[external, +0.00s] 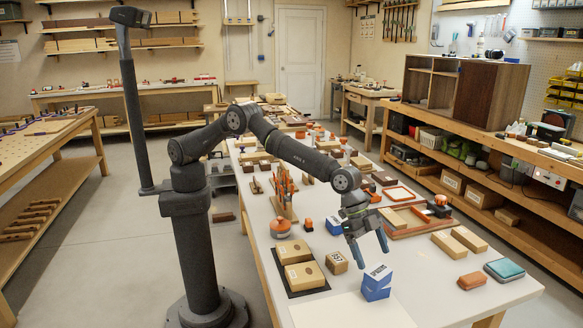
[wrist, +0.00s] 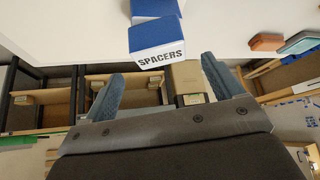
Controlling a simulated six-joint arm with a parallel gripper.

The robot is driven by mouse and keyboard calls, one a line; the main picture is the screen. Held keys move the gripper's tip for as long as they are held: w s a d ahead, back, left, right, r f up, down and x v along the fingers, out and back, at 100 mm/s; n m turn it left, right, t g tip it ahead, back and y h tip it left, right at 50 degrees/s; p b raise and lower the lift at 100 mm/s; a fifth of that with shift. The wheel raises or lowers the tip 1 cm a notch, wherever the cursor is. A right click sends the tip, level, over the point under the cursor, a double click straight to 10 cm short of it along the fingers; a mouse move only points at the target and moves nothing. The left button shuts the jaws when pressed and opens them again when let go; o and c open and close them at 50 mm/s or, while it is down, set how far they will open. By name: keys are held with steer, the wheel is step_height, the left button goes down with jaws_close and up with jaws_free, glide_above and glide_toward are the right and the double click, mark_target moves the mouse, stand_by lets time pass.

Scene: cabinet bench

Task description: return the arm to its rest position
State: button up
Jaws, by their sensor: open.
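My gripper (external: 371,256) is open above the front part of the white bench, with nothing visible between its fingers. It also shows open in the wrist view (wrist: 163,68). A blue-and-white box marked SPACERS (external: 377,281) stands on the bench just below and in front of the fingertips. In the wrist view the SPACERS box (wrist: 158,36) is beyond the fingers, with another blue piece (wrist: 155,8) next to it. The gap between fingers and box is hard to judge. My arm reaches out over the bench, bent at the elbow.
On the bench (external: 460,305) are brown boxes on a dark mat (external: 318,291), a small cardboard cube (external: 336,262), an orange clamp stand (external: 284,195), long wooden blocks (external: 458,242), an orange block (external: 472,281) and a teal-topped block (external: 504,270). The front bench edge is mostly clear.

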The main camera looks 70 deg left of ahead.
mark_target(378, 270)
steer(key=shift+x, duration=3.1)
steer(key=shift+a, duration=0.1)
steer(key=shift+r, duration=0.1)
steer(key=shift+s+a+r, duration=0.1)
steer(key=shift+a+r, duration=0.15)
steer(key=shift+r, duration=0.25)
steer(key=v, duration=1.1)
steer(key=x, duration=1.2)
steer(key=shift+f, duration=0.15)
step_height(378, 270, up, 4)
steer(key=shift+f, duration=0.1)
steer(key=s+d+r, duration=0.1)
steer(key=s+r, duration=0.6)
steer(key=s, duration=0.4)
steer(key=w+a+f+m+g, duration=0.1)
steer(key=w+a+f+m, duration=0.1)
steer(key=w+a, duration=0.2)
steer(key=w+a+f+m+g, duration=0.1)
steer(key=w+a+f+m, duration=0.1)
steer(key=a, duration=0.8)
steer(key=shift+w+f, duration=0.2)
steer(key=shift+w, duration=0.7)
